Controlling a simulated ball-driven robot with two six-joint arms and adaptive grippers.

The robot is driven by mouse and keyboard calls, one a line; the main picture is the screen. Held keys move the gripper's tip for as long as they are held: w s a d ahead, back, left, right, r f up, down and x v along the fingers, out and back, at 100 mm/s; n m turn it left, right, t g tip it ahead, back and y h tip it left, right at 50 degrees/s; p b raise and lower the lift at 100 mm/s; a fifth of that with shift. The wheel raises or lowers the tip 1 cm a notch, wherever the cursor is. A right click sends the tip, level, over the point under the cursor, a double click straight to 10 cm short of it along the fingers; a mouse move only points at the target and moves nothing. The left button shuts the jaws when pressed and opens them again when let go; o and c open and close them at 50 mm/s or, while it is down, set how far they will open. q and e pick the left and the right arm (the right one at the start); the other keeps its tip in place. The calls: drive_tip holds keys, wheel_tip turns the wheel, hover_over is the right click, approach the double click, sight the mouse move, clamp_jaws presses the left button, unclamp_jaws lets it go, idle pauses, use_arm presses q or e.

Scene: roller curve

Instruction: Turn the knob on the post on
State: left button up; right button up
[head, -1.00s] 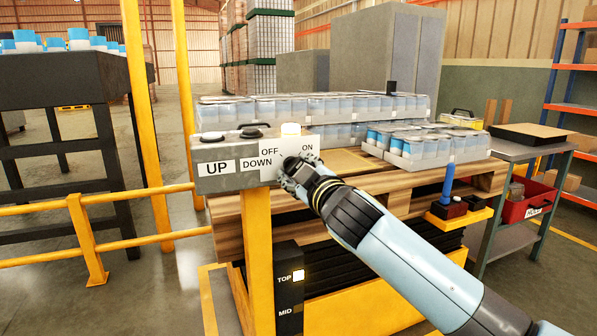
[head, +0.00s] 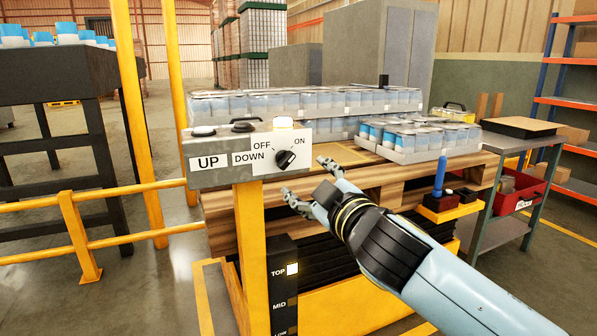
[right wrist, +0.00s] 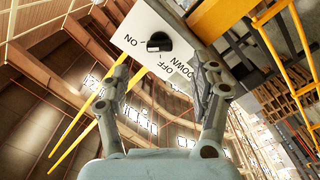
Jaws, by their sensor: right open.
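The black knob (head: 285,160) sits on a white label plate (head: 265,163) on the grey control box (head: 205,176). Its pale mark points up and right, toward the word ON. The box is on top of a yellow post (head: 253,255). The right wrist view also shows the knob (right wrist: 159,41), beyond and between the fingers. My right gripper (head: 293,201) is open and empty, below and right of the knob and apart from it. It also shows in the right wrist view (right wrist: 164,72). My left gripper is not in view.
UP and DOWN buttons (head: 243,126) and a pale lamp (head: 283,122) are on the box's top. Behind stands a pallet (head: 345,165) with trays of cans. A yellow rail (head: 130,188) runs left. A blue-handled lever (head: 440,177) stands to the right.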

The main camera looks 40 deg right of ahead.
drive_tip(key=v, duration=0.2)
drive_tip(key=shift+s, duration=0.35)
drive_tip(key=shift+a, duration=0.1)
drive_tip(key=s+f+m+g+y, duration=0.1)
drive_tip(key=s+f+g, duration=0.25)
drive_tip(key=f, duration=0.85)
drive_tip(key=s+d+f+m+g, duration=0.15)
drive_tip(key=s+f, duration=0.25)
drive_tip(key=f, duration=0.9)
drive_tip(key=s+f+g+y, duration=0.1)
drive_tip(key=s+f+g, duration=0.3)
drive_tip(key=f, duration=0.8)
drive_tip(key=s+a+f+m+g, duration=0.1)
drive_tip(key=s+f+g, duration=0.1)
drive_tip(key=s+f, duration=0.5)
drive_tip(key=s+a+f+m+g+y, duration=0.1)
drive_tip(key=s+f+g, duration=0.2)
drive_tip(key=s, duration=1.2)
drive_tip(key=s+a+f+m+g, duration=0.1)
drive_tip(key=s+a+f+g, duration=0.1)
drive_tip(key=s+f, duration=0.8)
drive_tip(key=shift+s+f+g+y, duration=0.3)
drive_tip(key=shift+s+f+g, duration=0.1)
drive_tip(key=shift+s, duration=0.5)
